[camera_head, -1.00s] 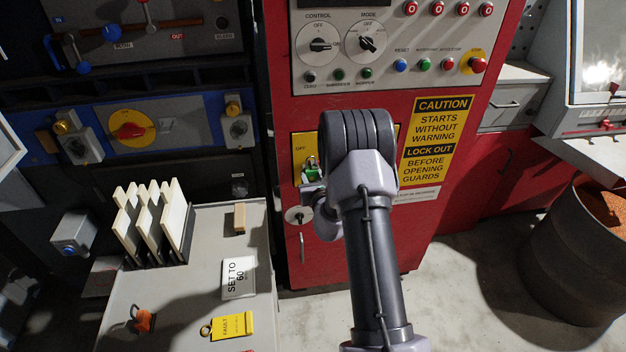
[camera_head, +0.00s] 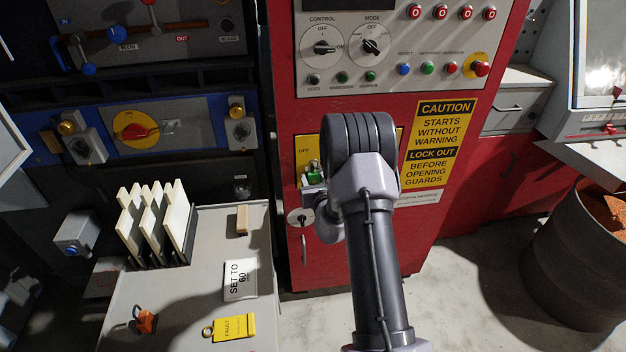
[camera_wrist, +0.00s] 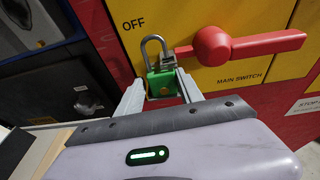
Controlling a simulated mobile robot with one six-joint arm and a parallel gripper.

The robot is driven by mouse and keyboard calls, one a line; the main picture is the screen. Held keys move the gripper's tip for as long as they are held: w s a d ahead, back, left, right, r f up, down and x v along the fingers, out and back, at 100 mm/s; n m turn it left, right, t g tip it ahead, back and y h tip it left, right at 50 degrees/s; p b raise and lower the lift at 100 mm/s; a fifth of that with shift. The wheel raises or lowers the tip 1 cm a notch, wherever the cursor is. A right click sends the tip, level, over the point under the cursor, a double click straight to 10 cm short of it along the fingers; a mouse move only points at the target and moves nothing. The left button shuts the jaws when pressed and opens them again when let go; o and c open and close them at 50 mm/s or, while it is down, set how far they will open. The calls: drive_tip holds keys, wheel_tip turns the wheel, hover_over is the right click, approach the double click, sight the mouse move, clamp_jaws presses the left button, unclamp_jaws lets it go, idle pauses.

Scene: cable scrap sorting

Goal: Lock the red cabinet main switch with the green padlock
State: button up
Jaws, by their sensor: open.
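The green padlock (camera_wrist: 163,84) is at the main switch in the wrist view, its grey shackle standing up from the body. The shackle is beside a metal hasp (camera_wrist: 183,54) at the left end of the red switch handle (camera_wrist: 250,45). I cannot tell whether it passes through the hasp or is pressed shut. The handle points right, on the yellow plate (camera_wrist: 125,15) marked OFF and MAIN SWITCH. My gripper (camera_wrist: 161,90) is open, one finger on each side of the padlock body. In the head view the padlock (camera_head: 314,178) shows left of my wrist, which hides the handle.
The red cabinet (camera_head: 350,265) carries a control panel (camera_head: 390,55) above the switch. A grey bench (camera_head: 185,295) at lower left holds a yellow tag (camera_head: 233,328), a white card (camera_head: 240,279) and an orange item (camera_head: 146,320). A barrel (camera_head: 570,265) stands at right.

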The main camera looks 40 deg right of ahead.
drive_tip(key=shift+d+r, duration=0.25)
drive_tip(key=shift+r, duration=0.05)
drive_tip(key=f+p+v, duration=0.1)
drive_tip(key=p+v, duration=0.2)
drive_tip(key=v, duration=1.4)
drive_tip(key=w+a+r+n+t+y, duration=0.1)
drive_tip(key=w+a+r+n+y, duration=0.15)
drive_tip(key=a+r+y, duration=0.35)
drive_tip(key=w+a+r+n+t+y, duration=0.2)
drive_tip(key=a+r+n, duration=0.25)
drive_tip(key=a, duration=0.35)
drive_tip(key=s+a+r+n+g+y, duration=0.45)
drive_tip(key=a+n, duration=0.25)
drive_tip(key=a, duration=0.3)
drive_tip(key=s+a+r+n+g+y, duration=0.4)
drive_tip(key=s+a+r+n+y, duration=0.15)
drive_tip(key=a, duration=0.55)
drive_tip(key=s+a+f+n+g+h, duration=0.2)
drive_tip(key=s+n+g+h, duration=0.3)
drive_tip(key=s+n, duration=0.65)
drive_tip(key=s+d+r+n+t+h, duration=0.2)
drive_tip(key=d+n+h, duration=0.3)
drive_tip(key=d, duration=0.5)
drive_tip(key=shift+s+r, duration=0.35)
drive_tip(key=shift+s, duration=0.05)
